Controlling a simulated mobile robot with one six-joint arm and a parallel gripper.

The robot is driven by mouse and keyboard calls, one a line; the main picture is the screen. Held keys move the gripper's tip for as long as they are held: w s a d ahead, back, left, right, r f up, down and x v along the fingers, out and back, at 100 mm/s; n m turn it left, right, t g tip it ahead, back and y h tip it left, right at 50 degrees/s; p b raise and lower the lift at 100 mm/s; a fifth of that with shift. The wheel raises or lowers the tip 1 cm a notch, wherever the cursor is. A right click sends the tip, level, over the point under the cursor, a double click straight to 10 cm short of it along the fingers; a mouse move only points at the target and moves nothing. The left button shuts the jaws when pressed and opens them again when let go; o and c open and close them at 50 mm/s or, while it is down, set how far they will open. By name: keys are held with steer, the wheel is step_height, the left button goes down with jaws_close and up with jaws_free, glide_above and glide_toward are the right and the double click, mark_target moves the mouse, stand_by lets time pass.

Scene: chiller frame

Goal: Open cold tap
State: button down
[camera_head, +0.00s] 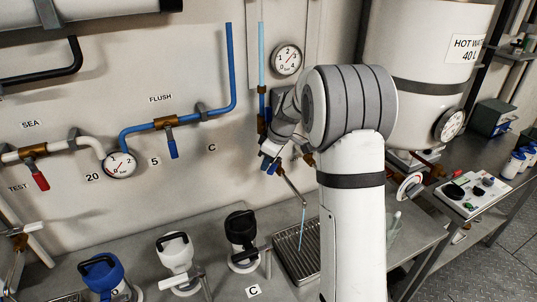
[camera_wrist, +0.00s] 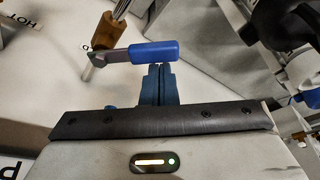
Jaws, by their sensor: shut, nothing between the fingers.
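The cold tap shows in the wrist view as a blue lever handle (camera_wrist: 154,51) on a brass valve body (camera_wrist: 108,32). The handle lies sideways, across the line of the pipe. My gripper (camera_wrist: 160,70) is shut and empty, its fingertips close below the handle's right part; I cannot tell if they touch. In the head view my gripper (camera_head: 268,163) is at the wall below the light blue pipe (camera_head: 261,40), and my arm hides part of the tap. A thin spout (camera_head: 292,188) slopes down right, with a pale blue stream (camera_head: 302,226) below it.
A slotted drain tray (camera_head: 287,262) lies under the stream. Black (camera_head: 241,236), white (camera_head: 175,258) and blue (camera_head: 102,277) lidded jugs stand to its left. A blue flush lever (camera_head: 173,147) and a gauge (camera_head: 288,60) are on the wall. The hot water tank (camera_head: 420,80) stands right.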

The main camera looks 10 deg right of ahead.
steer(key=shift+s+d+f+n+b, duration=0.1)
steer(key=shift+s+d+n+b, duration=0.15)
steer(key=shift+n+b, duration=0.5)
steer(key=shift+s+d+f+n+g+b, duration=0.1)
steer(key=shift+s+d+n+g+b, duration=0.2)
steer(key=shift+n+b, duration=0.5)
steer(key=shift+s+d+n+g+y+b, duration=0.25)
steer(key=shift+d+n+g+y+b, duration=0.1)
steer(key=shift+n+b, duration=0.35)
steer(key=d+n+g, duration=0.1)
steer(key=n, duration=0.1)
steer(key=s+d+n+b, duration=0.1)
steer(key=d+n, duration=0.1)
steer(key=n, duration=0.1)
steer(key=shift+d+r+n+g, duration=0.1)
steer(key=shift+r+n+g, duration=0.15)
steer(key=shift+g, duration=0.1)
steer(key=shift+d, duration=0.2)
steer(key=shift+r, duration=0.1)
